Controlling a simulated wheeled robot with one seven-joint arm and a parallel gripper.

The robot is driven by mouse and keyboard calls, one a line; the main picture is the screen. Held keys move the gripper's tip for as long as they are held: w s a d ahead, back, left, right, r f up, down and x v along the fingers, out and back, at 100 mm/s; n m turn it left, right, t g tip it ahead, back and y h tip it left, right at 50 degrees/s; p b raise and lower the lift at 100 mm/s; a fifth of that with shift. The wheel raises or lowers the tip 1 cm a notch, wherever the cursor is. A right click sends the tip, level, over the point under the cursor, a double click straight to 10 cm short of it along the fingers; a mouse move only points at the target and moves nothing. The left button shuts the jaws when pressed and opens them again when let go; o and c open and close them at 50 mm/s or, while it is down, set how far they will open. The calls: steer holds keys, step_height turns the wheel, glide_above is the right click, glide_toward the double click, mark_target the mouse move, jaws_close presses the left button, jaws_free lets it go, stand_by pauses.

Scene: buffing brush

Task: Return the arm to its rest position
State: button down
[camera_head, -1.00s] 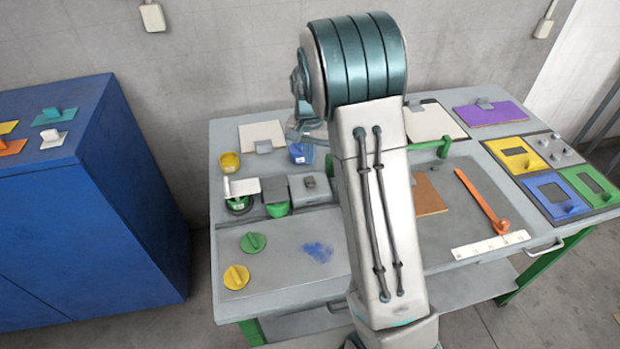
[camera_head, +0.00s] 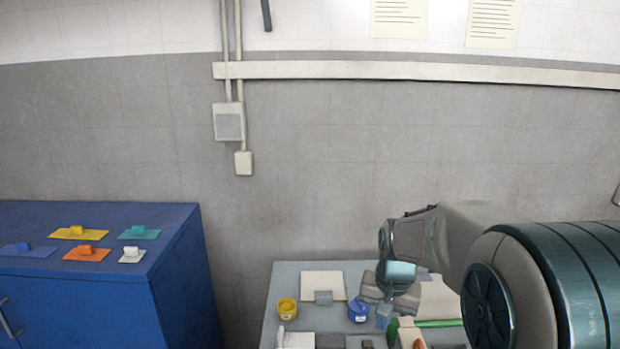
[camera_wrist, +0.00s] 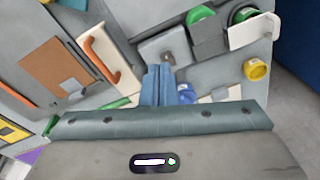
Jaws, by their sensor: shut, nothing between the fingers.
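My arm is bent low at the right of the head view, with its big teal-banded joint (camera_head: 560,285) nearest the camera. My gripper (camera_head: 384,316) hangs over the back part of the workbench (camera_head: 283,272). In the wrist view, the two blue fingers of my gripper (camera_wrist: 158,78) are together with nothing between them. They point at a grey block (camera_wrist: 165,45) on the bench; whether they touch it I cannot tell.
A yellow pot (camera_head: 287,308) and a blue pot (camera_head: 358,310) stand near my gripper. The wrist view also shows an orange-handled tool (camera_wrist: 98,68) and a brown board (camera_wrist: 55,72). A blue cabinet (camera_head: 100,300) stands left, the wall behind.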

steer(key=s+r+n+t, duration=0.1)
steer(key=s+r+n, duration=0.1)
steer(key=s, duration=0.7)
steer(key=s+r+n+t, duration=0.1)
steer(key=s+r+n, duration=0.1)
steer(key=s, duration=0.8)
steer(key=shift+h, duration=0.3)
steer(key=shift+a, duration=0.1)
